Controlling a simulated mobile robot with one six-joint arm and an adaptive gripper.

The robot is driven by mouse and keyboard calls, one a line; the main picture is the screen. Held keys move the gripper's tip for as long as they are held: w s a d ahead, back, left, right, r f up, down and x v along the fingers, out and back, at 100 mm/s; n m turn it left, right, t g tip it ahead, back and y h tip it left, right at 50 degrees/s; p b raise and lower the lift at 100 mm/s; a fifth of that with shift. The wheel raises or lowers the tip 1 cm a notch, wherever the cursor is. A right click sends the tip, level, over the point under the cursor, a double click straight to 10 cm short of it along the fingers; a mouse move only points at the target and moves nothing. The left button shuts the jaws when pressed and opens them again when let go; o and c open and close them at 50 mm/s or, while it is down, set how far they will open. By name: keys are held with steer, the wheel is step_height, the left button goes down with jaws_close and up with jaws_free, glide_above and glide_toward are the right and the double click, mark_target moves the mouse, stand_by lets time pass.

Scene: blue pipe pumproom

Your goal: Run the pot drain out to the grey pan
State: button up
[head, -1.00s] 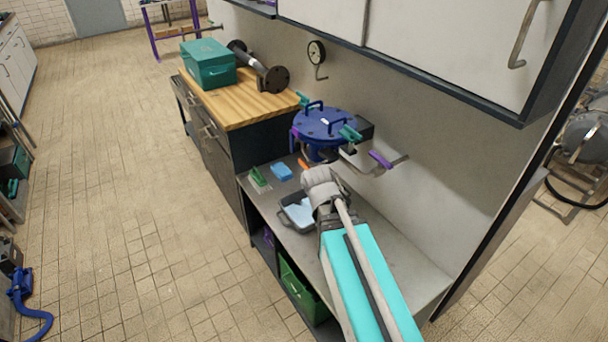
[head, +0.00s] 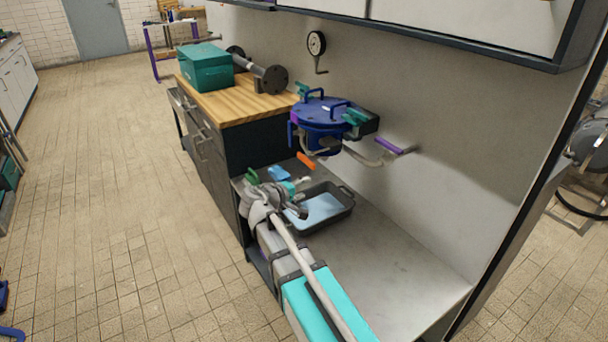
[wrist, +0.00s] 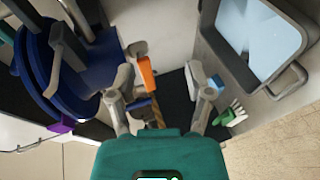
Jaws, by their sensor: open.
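The blue pot (head: 322,112), with a bolted lid, is at the wall above the steel bench; its blue side also shows in the wrist view (wrist: 78,75). An orange lever (head: 306,160) sits low near the pot; in the wrist view the orange lever (wrist: 147,73) appears beyond and between my fingers, apart from them. The grey pan (head: 345,211) lies on the bench, with a pale blue surface inside; it also shows in the wrist view (wrist: 205,28). My gripper (wrist: 160,82) is open and empty. In the head view it is small, left of the pan. The drain's outlet is unclear.
A blue sponge (head: 279,173) and a green brush (head: 252,177) lie at the bench's left end. A purple-handled pipe (head: 388,146) runs along the wall. A teal box (head: 205,70) stands on the wooden counter. The bench right of the pan is clear.

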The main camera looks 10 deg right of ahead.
mark_target(305, 161)
steer(key=w+a+n+t+h+b, duration=0.1)
steer(key=w+a+n+t+b, duration=0.1)
steer(key=a, duration=0.4)
steer(key=shift+w+a+r+n+t+b, duration=0.2)
steer(key=shift+w+n+t+b, duration=0.2)
steer(key=shift+w+t+b, duration=0.55)
steer(key=shift+d, duration=0.1)
steer(key=shift+x, duration=6.8)
jaws_close()
